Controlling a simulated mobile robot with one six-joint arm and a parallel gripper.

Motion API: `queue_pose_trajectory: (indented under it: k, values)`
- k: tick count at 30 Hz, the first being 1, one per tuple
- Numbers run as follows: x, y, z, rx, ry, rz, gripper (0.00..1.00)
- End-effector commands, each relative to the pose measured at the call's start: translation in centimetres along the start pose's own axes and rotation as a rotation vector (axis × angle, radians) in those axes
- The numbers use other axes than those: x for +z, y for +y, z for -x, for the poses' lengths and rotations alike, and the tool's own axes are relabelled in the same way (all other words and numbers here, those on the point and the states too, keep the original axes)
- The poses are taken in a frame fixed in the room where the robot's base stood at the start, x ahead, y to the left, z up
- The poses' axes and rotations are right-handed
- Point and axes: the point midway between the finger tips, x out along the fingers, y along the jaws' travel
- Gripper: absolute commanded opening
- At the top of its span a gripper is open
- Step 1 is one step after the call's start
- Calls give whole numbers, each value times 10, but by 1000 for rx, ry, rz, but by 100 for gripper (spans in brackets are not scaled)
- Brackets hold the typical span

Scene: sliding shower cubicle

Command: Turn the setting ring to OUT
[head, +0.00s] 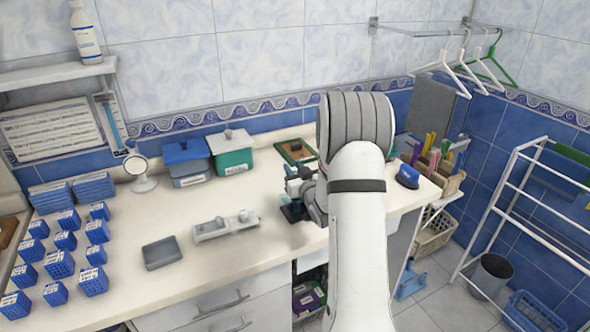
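I cannot make out a setting ring or the word OUT in the head view. A long grey fixture (226,226) with small raised knobs lies on the counter, left of my arm. A small dark and blue device (293,212) stands on the counter right against the left side of my arm, partly hidden by it. My gripper (296,187) seems to be at this device, but its fingers are too small and too covered to read. Whether it touches the device cannot be told.
A blue iron-like item (407,176) sits right of my arm. A white rack (520,205) and bin (491,274) stand at right.

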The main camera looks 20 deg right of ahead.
Motion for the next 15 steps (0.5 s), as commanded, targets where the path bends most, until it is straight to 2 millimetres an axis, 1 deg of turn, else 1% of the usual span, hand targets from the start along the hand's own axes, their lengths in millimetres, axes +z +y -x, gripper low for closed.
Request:
queue_pose_trajectory:
  k: [1, 8, 9, 15]
  values:
    - [0, 0, 0, 0, 0, 0, 21]
    - [0, -1, 0, -1, 0, 0, 2]
    - [0, 2, -1, -3, 0, 0, 2]
    - [2, -1, 0, 16, 1, 0, 2]
